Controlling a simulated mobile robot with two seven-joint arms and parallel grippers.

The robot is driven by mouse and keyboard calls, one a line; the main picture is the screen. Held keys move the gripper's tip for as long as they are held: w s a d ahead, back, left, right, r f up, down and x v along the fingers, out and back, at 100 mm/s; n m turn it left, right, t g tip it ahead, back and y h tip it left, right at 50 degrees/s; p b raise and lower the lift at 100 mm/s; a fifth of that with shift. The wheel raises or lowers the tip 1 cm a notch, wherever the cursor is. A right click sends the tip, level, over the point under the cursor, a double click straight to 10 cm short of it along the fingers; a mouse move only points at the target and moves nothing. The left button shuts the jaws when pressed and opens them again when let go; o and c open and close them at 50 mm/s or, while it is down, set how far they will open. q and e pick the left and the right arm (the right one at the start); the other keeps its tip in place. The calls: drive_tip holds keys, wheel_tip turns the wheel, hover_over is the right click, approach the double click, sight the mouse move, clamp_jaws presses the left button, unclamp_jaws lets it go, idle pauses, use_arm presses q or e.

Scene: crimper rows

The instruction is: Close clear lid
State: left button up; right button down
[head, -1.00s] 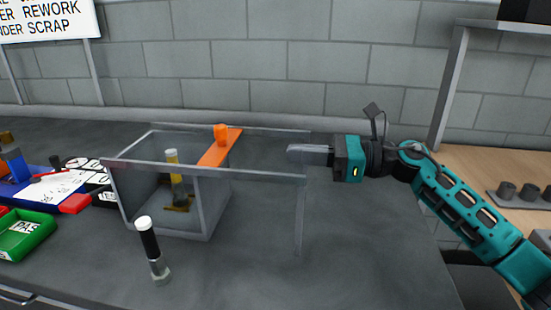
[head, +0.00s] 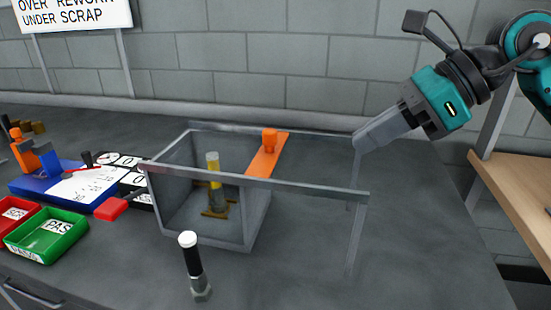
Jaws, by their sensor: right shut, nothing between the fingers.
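A grey-framed clear box (head: 259,222) stands on the dark bench, with two rails running out past its right side on thin legs. An orange strip with an orange knob (head: 269,141) lies across the rails near the box's right wall. The clear lid panel itself is hard to make out; the strip appears to be its handle edge. Inside the box stands a yellow-topped cylinder (head: 214,180) on a small brownish base. My right gripper (head: 362,141) is shut and empty, tilted down near the rails' far right end, apart from the knob. My left gripper is not in view.
A black-and-silver bolt-like piece with a white top (head: 193,262) stands in front of the box. Green tray (head: 48,238), red tray (head: 14,212) and blue fixture (head: 68,187) are at left. The bench right of the rails is clear.

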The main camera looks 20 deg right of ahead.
sight(250, 170)
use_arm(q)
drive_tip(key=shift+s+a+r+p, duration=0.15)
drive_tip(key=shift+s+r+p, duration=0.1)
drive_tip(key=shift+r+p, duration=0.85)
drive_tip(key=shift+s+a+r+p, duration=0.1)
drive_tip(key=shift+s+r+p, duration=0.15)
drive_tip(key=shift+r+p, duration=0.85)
use_arm(e)
drive_tip(key=w+a+r+x, duration=0.1)
drive_tip(key=r+x, duration=0.1)
drive_tip(key=x, duration=1)
drive_tip(key=shift+a+f+p, duration=0.2)
drive_tip(key=shift+a+p, duration=0.1)
drive_tip(key=shift+a, duration=0.05)
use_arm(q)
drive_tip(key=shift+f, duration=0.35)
use_arm(e)
drive_tip(key=shift+w, duration=0.1)
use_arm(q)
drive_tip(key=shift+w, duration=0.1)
use_arm(e)
drive_tip(key=shift+a, duration=0.1)
drive_tip(key=w+a, duration=0.2)
drive_tip(key=a, duration=0.1)
drive_tip(key=shift+w+a, duration=0.25)
drive_tip(key=shift+w, duration=0.1)
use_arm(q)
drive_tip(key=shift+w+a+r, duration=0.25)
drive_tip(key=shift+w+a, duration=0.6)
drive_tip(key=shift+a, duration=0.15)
